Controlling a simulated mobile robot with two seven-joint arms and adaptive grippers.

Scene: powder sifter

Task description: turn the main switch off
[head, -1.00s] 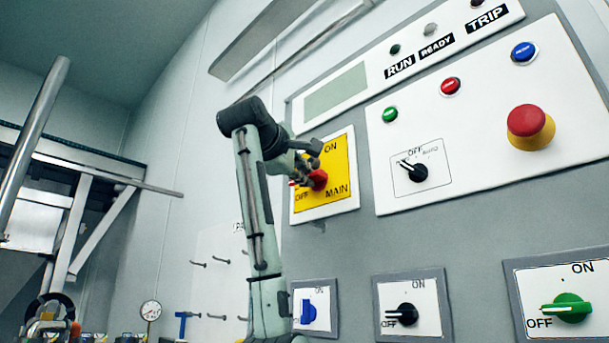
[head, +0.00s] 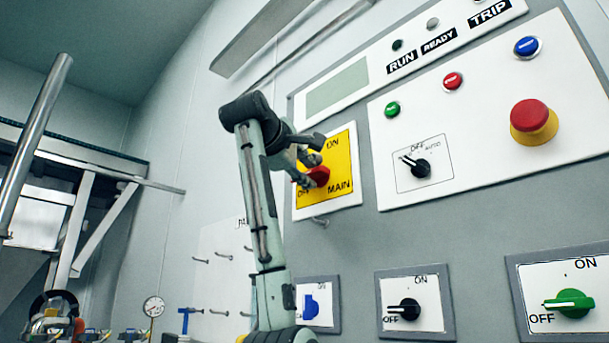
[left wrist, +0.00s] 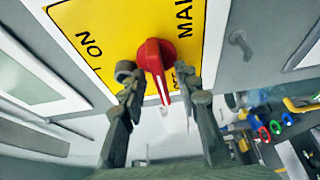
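The main switch is a red rotary knob (head: 319,176) on a yellow plate (head: 342,160) marked ON, OFF and MAIN. In the left wrist view the red knob (left wrist: 154,55) has its white-striped handle pointing down, beside the partly hidden OFF lettering and away from ON. My left gripper (left wrist: 163,88) is open, with one finger on each side of the handle and visible gaps between. In the head view my left gripper (head: 305,165) is in front of the plate's left part and hides some of the knob and lettering. My right gripper is in neither view.
Right of the plate are a selector switch (head: 421,168), a red emergency button (head: 531,115) and small push buttons. Below are blue (head: 310,308), black (head: 407,309) and green (head: 570,303) switches. A metal peg (head: 320,222) sticks out just under the plate.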

